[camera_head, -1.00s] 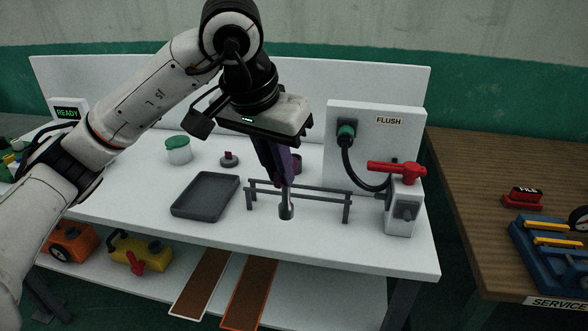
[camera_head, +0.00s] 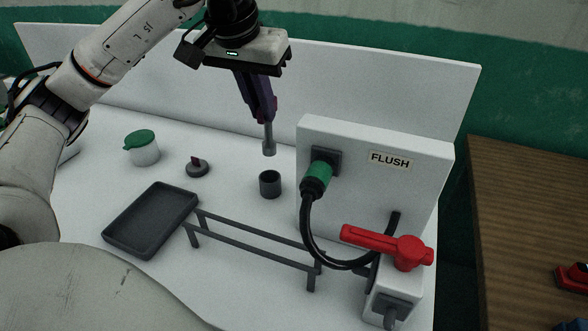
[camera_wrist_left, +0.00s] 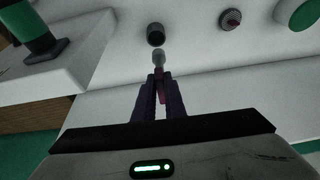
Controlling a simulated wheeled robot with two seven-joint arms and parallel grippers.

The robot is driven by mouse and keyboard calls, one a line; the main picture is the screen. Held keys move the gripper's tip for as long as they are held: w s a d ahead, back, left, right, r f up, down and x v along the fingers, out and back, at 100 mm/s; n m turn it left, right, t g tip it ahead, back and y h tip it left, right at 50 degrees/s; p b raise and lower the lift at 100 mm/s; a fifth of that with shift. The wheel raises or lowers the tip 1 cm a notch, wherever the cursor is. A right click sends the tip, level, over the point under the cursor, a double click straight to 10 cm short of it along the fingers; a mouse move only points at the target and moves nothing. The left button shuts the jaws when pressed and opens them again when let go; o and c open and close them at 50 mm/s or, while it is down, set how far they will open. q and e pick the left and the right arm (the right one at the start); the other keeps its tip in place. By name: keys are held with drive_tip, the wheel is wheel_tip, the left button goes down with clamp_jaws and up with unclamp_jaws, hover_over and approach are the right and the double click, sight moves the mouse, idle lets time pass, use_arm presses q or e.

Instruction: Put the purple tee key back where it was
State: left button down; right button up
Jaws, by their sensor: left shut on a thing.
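My left gripper (camera_head: 260,106) is shut on the purple tee key (camera_head: 269,140) and holds it above the white bench. The key's grey shaft hangs down below the fingers; its handle is mostly hidden between them. A small dark round holder (camera_head: 270,185), open at the top, stands on the bench just below the shaft's end in the head view. The left wrist view shows the key (camera_wrist_left: 159,62) with its socket end close to the holder (camera_wrist_left: 155,37) and apart from it. My right gripper is not in view.
The white FLUSH panel (camera_head: 430,185) with a green connector (camera_head: 317,178) and black hose stands right of the holder. A red-handled valve (camera_head: 405,250), a low dark rack (camera_head: 255,250), a dark tray (camera_head: 150,222), a dark knob (camera_head: 198,168) and a green-lidded jar (camera_head: 143,150) surround it.

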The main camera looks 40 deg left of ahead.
sight(265, 146)
use_arm(q)
drive_tip(key=shift+d+r+p, duration=0.2)
drive_tip(key=shift+p, duration=0.1)
drive_tip(key=shift+s+r+p, duration=0.1)
drive_tip(key=shift+s+p, duration=0.25)
drive_tip(key=shift+s+f, duration=0.15)
drive_tip(key=shift+f, duration=0.05)
wheel_tip(265, 146, down, 5)
drive_tip(key=shift+a+f+b, duration=0.1)
drive_tip(key=shift+b, duration=0.5)
drive_tip(key=shift+f, duration=2.25)
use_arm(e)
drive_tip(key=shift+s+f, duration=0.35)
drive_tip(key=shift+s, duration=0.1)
use_arm(q)
drive_tip(key=shift+f+b, duration=0.1)
drive_tip(key=shift+b, duration=0.2)
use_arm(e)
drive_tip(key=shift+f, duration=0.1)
